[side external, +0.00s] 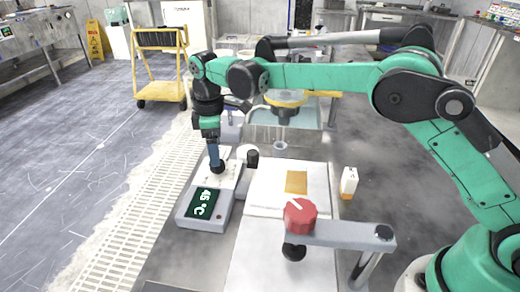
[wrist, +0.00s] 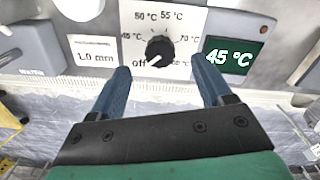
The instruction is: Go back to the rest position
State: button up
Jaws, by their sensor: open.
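My gripper (side external: 214,160) is over the light grey control box (side external: 222,205) with its fingers pointing down. In the wrist view its two blue fingers (wrist: 161,66) are apart, one on each side of a black dial knob (wrist: 159,48), with nothing held between them. I cannot tell whether the fingertips are level with the knob or above it. Temperature marks and "off" surround the knob. A dark green display (wrist: 234,58) beside it reads 45 °C, and the same display shows in the side view (side external: 202,203).
A red knob (side external: 300,216) on a grey arm stands over the white bench at the front. A yellow square (side external: 296,182) lies on a white plate behind it, with a small white-and-orange bottle (side external: 348,182) to the right. A yellow cart (side external: 160,65) stands behind on open floor.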

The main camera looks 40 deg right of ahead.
jog(key=shift+r, duration=0.85)
jog(key=shift+r, duration=0.1)
jog(key=s+d+r+m+t, duration=0.2)
jog(key=s+d+r+m, duration=0.15)
jog(key=r, duration=0.25)
jog(key=s+d+f+m+t, duration=0.1)
jog(key=s+d+m+t, duration=0.1)
jog(key=s+d+m, duration=0.2)
jog(key=s+d+m+t, duration=0.3)
jog(key=s+d+m, duration=0.1)
jog(key=s, duration=0.7)
jog(key=shift+s+d+f+m, duration=0.2)
jog(key=shift+d+f+m, duration=0.15)
jog(key=shift+d+f, duration=0.05)
